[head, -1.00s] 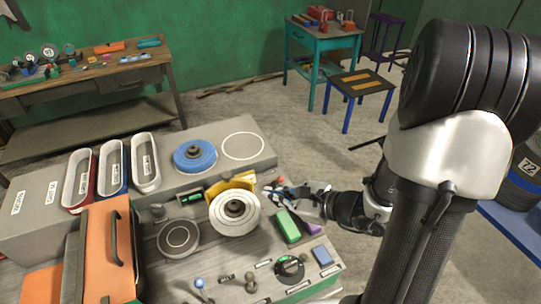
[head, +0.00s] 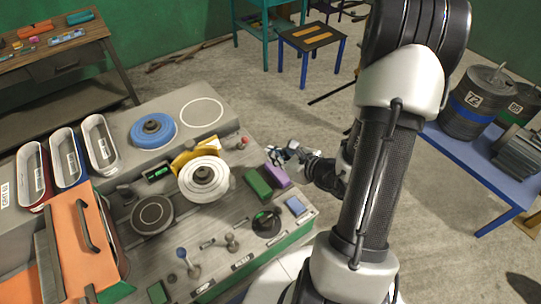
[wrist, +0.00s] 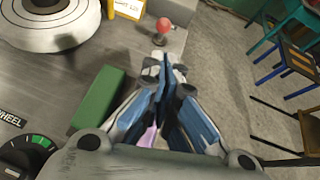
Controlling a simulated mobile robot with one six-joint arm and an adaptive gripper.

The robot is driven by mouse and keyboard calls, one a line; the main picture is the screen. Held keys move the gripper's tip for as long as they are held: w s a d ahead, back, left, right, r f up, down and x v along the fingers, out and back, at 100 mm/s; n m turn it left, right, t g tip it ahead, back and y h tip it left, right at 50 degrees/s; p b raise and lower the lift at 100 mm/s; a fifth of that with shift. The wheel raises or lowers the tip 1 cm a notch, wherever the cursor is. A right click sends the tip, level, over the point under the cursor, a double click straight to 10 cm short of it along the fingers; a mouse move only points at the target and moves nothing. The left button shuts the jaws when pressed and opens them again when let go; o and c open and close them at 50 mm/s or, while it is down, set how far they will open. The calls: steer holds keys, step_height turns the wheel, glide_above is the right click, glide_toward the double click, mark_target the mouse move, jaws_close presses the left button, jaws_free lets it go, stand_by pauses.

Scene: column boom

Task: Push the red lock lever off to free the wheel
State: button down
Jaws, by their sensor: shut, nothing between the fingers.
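The red lock lever shows as a red ball knob (head: 244,140) on a short post at the bench's right edge; it also shows in the wrist view (wrist: 163,25). The pale round wheel (head: 190,186) lies left of it, beside a yellow bracket (head: 183,163); part of the wheel shows in the wrist view (wrist: 45,38). My gripper (head: 274,154) is right of the red knob, apart from it in the head view. In the wrist view my gripper (wrist: 164,66) is shut and empty, its tips just below the knob in the picture.
A green block (head: 258,183) and a purple block (head: 277,175) are near my gripper on the bench. A black dial (head: 266,223) and small levers line the front. A blue disc (head: 151,130) lies behind. Floor is open right of the bench.

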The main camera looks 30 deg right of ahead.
mark_target(243, 143)
steer(key=b+x, duration=0.1)
steer(key=x, duration=0.7)
steer(key=shift+w+a+f+b, duration=0.1)
steer(key=shift+w+f+b, duration=0.05)
steer(key=shift+w+b, duration=0.2)
